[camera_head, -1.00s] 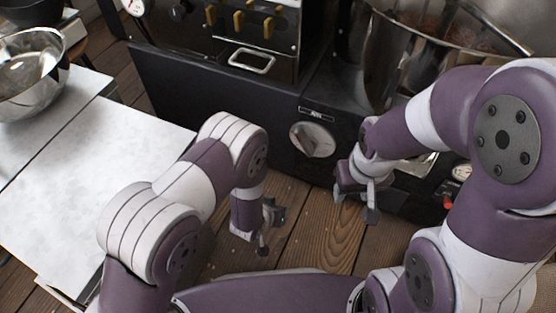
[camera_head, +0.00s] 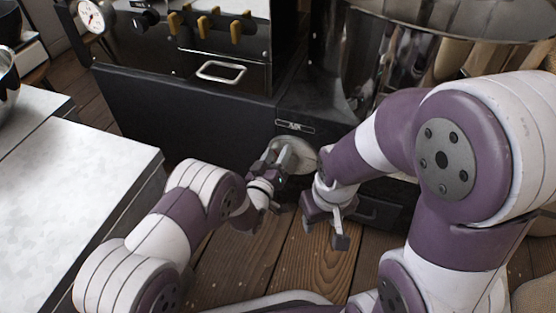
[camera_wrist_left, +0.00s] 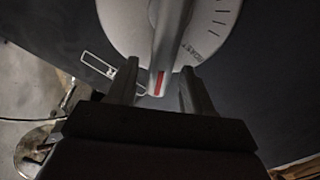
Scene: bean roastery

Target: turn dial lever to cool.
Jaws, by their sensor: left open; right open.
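The round pale dial (camera_head: 304,154) is on the black machine's front, below a small label plate (camera_head: 294,126). In the left wrist view the dial disc (camera_wrist_left: 118,22) shows tick marks and lettering that looks like ROAST. Its grey lever (camera_wrist_left: 171,35) has a red mark at the tip. My left gripper (camera_head: 280,153) is at the dial and partly hides it. In the left wrist view my open left gripper (camera_wrist_left: 159,78) has a finger on each side of the lever tip; contact cannot be told. My right gripper (camera_head: 330,232) is open and empty, below and right of the dial.
A large metal drum (camera_head: 400,60) is at the upper right. A white-topped table (camera_head: 80,180) stands left. Wooden floor (camera_head: 285,255) shows between.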

